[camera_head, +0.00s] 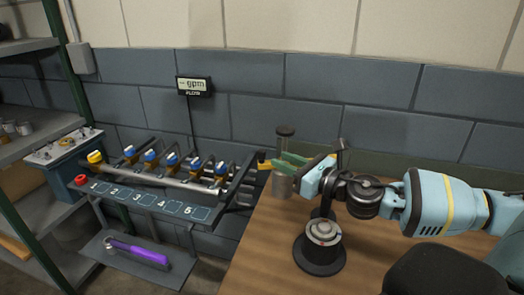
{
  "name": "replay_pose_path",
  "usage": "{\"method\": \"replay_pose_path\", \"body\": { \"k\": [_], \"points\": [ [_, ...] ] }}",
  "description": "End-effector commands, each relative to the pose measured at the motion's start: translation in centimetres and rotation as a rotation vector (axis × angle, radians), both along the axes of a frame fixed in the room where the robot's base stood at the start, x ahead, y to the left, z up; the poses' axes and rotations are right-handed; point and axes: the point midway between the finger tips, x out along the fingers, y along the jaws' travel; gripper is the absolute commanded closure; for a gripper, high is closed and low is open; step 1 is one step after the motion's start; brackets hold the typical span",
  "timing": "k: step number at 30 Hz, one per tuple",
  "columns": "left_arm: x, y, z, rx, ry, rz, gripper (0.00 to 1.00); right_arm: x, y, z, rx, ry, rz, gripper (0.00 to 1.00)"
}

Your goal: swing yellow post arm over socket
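My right gripper (286,163) reaches in from the right over the wooden table, with green fingers pointing left. Yellow parts show at the fingers' left end and just above the pale blue gripper body; they look like the yellow post arm (319,160), partly hidden behind the gripper. I cannot tell whether the fingers grip it. A dark post top (340,148) rises behind my wrist, above a round black base (320,254). A grey metal cylinder (282,188) stands below the fingers, with a dark-capped part (285,132) above them. Which part is the socket is unclear. My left gripper is out of view.
The wooden table (262,262) has bare room in front of the black base. Left of it is a numbered rack (150,200) with blue-topped valves. A purple-handled tool (140,252) lies on a low dark tray. A wall display (194,86) hangs behind.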

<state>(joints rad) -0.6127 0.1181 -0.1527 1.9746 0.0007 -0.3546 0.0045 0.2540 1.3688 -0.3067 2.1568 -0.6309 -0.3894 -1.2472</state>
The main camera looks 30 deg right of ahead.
Motion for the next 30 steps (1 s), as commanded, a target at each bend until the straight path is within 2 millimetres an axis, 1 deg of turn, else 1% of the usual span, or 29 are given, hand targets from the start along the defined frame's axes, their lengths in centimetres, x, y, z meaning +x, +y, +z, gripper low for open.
{"method": "replay_pose_path", "body": {
  "k": [5, 16, 30],
  "points": [
    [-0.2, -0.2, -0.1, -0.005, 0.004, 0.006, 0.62, 0.6, 0.0, 0.0, 0.002, -0.001, -0.003, 0.74],
    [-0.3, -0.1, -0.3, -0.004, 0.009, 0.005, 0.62, 2.7, 0.8, 0.1, 0.003, -0.003, 0.003, 0.74],
    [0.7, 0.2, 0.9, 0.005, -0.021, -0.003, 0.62, 6.6, 1.8, 0.3, 0.004, -0.005, 0.001, 0.74]
  ]
}}
